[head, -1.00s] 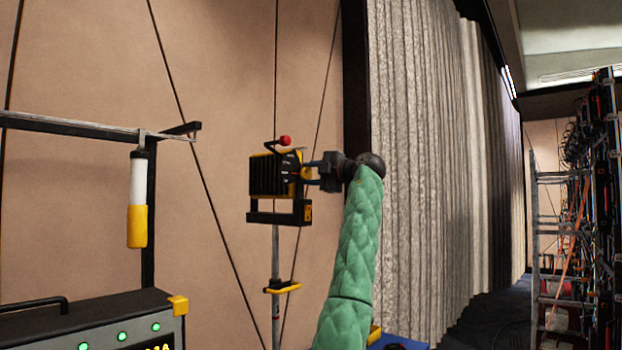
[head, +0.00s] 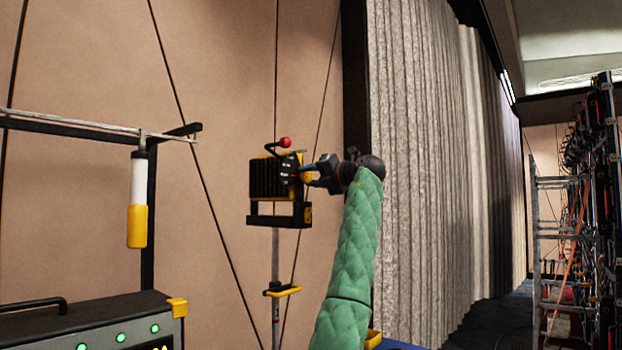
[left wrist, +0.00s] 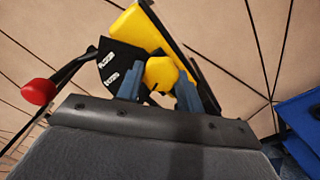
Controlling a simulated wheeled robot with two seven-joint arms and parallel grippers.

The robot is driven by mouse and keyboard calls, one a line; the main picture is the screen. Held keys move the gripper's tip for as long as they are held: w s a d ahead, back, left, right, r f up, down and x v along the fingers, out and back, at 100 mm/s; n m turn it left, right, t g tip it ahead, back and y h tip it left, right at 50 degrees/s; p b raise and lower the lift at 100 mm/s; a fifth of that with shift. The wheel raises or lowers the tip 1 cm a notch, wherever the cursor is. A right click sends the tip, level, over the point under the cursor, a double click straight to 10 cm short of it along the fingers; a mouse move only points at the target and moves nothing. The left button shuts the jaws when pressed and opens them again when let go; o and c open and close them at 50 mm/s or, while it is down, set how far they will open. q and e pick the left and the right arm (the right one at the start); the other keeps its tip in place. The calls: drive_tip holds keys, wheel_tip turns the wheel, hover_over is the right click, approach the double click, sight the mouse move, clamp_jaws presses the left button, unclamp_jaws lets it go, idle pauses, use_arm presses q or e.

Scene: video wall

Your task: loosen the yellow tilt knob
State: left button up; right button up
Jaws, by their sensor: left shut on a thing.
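The yellow tilt knob (left wrist: 161,74) sits on the side of a black and yellow lamp head (head: 270,177). In the left wrist view my left gripper (left wrist: 160,88) has one blue finger on each side of the knob and is shut on it. In the head view my left gripper (head: 312,174) meets the right side of the lamp head, and its fingers cover most of the knob. The lamp stands on a thin pole (head: 276,255). My right gripper is in neither view.
A handle with a red ball (head: 285,142) rises above the lamp head and shows left of the gripper in the wrist view (left wrist: 39,92). A black case (head: 90,325) stands at lower left, below a hanging white and yellow cylinder (head: 138,200). A grey curtain (head: 425,150) hangs at right.

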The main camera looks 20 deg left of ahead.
use_arm(q)
drive_tip(key=shift+f+n, duration=0.2)
drive_tip(key=shift+n, duration=0.3)
drive_tip(key=o, duration=1)
drive_tip(key=shift+r, duration=0.1)
